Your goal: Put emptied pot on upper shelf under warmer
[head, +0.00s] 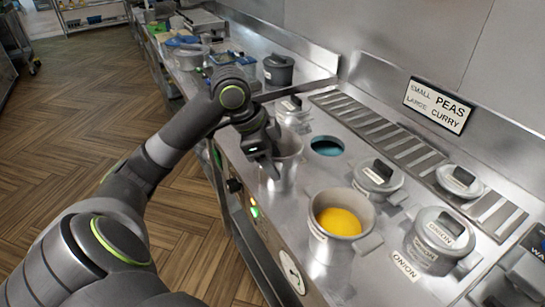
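A grey metal pot (289,172) without a lid is near the front edge of the range, left of an open round well (327,146) with a blue inside. The part of its inside that shows looks empty. My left gripper (268,170) is at the pot's left rim and appears shut on it; the fingertips are partly hidden. I cannot tell whether the pot's base touches the counter. My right gripper is out of view. No warmer or upper shelf can be made out.
An open pot with yellow contents (339,222) stands nearer. Lidded pots stand around: one at centre right (378,178), an onion-labelled one (440,236), one behind (292,108). A dark lidded pot (278,70) sits farther back. A peas and curry sign (438,104) is on the wall.

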